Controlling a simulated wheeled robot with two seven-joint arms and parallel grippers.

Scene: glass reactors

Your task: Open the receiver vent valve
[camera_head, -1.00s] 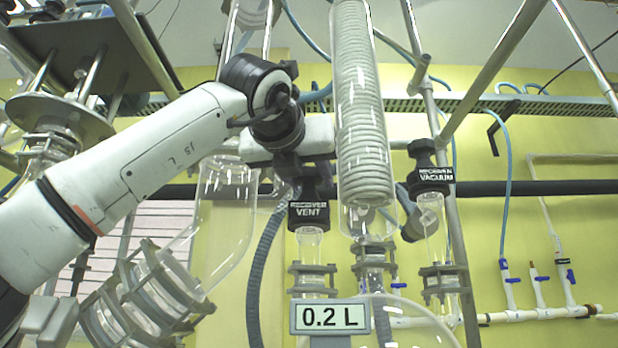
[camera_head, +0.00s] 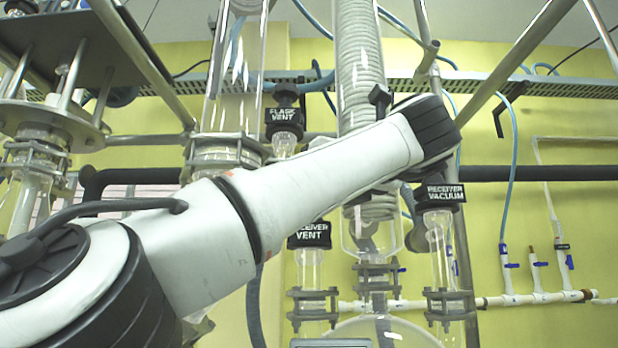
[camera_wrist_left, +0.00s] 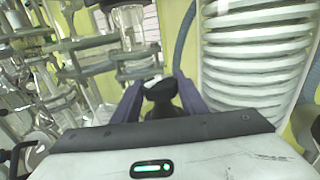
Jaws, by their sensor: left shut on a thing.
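The receiver vent valve (camera_head: 309,235) has a black labelled cap on a glass neck in the middle of the head view. My left arm crosses just above it and hides its top. My left gripper is hidden behind this arm in the head view. In the left wrist view my left gripper (camera_wrist_left: 160,84) is shut, its two dark purple fingers on either side of a black valve handle (camera_wrist_left: 160,98), which fits the receiver vent valve. The opening inside the valve cannot be seen. My right gripper is not in view.
The receiver vacuum valve (camera_head: 440,194) stands close on the right, and the flask vent valve (camera_head: 284,122) is above left. A glass condenser with a coil (camera_head: 358,70) rises behind my arm; the coil (camera_wrist_left: 258,55) is close to the gripper. Metal rods (camera_head: 520,60) frame the right.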

